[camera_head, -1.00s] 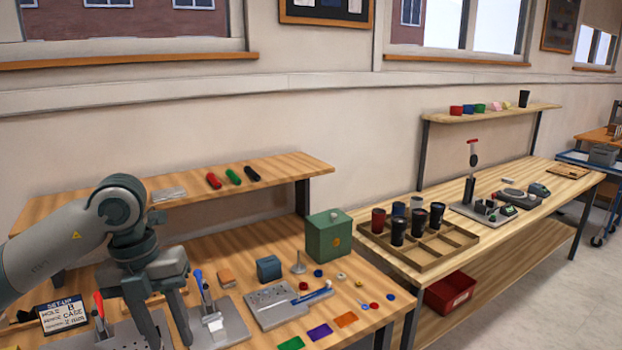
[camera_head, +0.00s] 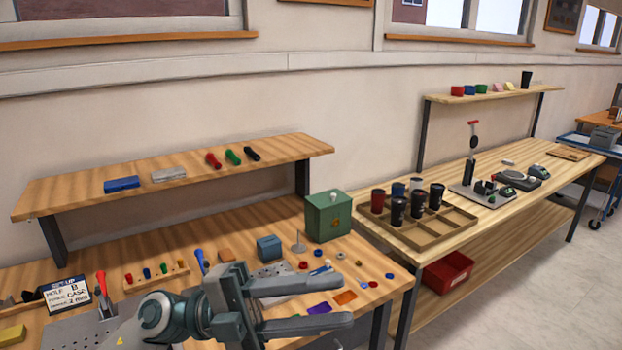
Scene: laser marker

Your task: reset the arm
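My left gripper (camera_head: 342,300) is in the lower middle of the head view, above the front of the left workbench (camera_head: 215,222). Its two grey fingers point right, spread apart with nothing between them. My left arm's wrist (camera_head: 165,318) reaches in from the bottom edge. The gripper hides part of the grey plate fixture (camera_head: 272,270) and some of the bench's front. I cannot tell how far it is above the bench. My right gripper is not in view.
A green box (camera_head: 328,218), a blue block (camera_head: 269,248) and a set-up sign (camera_head: 66,297) stand on the left bench. A shelf (camera_head: 80,198) rises behind. The right bench carries a divided tray (camera_head: 430,240) with dark cups. A red bin (camera_head: 447,270) sits below.

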